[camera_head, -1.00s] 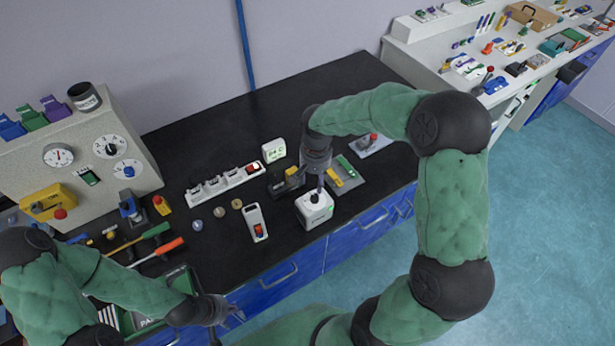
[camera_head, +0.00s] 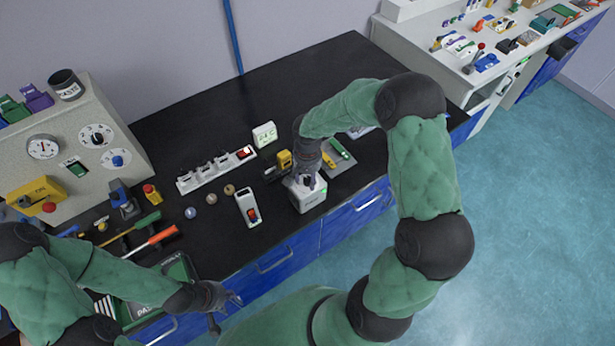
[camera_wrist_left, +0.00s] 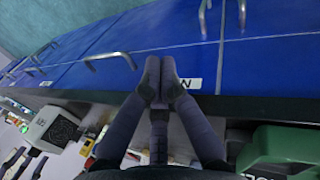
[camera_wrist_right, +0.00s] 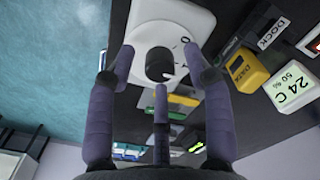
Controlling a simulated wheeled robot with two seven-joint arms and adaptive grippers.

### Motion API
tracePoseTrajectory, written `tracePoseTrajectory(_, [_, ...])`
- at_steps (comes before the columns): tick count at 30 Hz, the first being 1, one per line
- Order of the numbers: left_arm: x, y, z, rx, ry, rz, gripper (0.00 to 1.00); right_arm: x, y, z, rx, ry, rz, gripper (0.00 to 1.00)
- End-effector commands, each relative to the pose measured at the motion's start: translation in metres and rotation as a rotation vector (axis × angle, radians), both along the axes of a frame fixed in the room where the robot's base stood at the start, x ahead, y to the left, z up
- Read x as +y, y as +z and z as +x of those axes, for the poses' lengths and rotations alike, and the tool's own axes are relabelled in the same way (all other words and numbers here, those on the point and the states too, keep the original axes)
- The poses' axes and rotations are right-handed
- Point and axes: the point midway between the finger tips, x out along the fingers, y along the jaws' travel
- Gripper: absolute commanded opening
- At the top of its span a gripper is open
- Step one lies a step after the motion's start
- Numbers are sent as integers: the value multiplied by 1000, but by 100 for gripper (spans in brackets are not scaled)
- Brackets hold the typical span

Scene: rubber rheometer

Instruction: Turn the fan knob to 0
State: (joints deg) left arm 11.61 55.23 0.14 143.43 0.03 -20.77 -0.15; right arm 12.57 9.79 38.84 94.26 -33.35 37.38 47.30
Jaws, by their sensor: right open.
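The fan knob is a dark knob (camera_wrist_right: 160,65) on a round white dial of a white box. That white box (camera_head: 308,199) stands near the bench's front edge. A "0" shows at the dial's upper right in the right wrist view; a pale mark on the knob is at its lower right, not clearly at 0. My right gripper (camera_wrist_right: 159,62) is open over the box, fingers spread to either side of the knob with visible gaps.
A white handheld device with a red button (camera_head: 248,208) is left of the box. A yellow DATA block (camera_wrist_right: 248,71), a DOCK block (camera_wrist_right: 272,33) and a display reading 24 C (camera_wrist_right: 291,87) are close by. A grey panel with dials (camera_head: 84,146) stands at the left.

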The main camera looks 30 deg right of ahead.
Motion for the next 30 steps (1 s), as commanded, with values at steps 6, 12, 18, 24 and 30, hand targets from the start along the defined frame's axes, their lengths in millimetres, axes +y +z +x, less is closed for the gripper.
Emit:
tracePoseTrajectory(6, [0, 0, 0, 0, 0, 0, 0, 0, -1, 0, 0, 0, 0, 52])
tracePoseTrajectory(12, [0, 0, 0, 0, 0, 0, 0, 0, -1, 0, 0, 1, 0, 9])
tracePoseTrajectory(18, [0, 0, 0, 0, 0, 0, 0, 0, -1, 0, 0, 1, 0, 0])
tracePoseTrajectory(24, [0, 0, 0, 0, 0, 0, 0, 0, -1, 0, 0, 4, 0, 0])
tracePoseTrajectory(30, [0, 0, 0, 0, 0, 0, 0, 0, -1, 0, 1, 10, 1, 0])
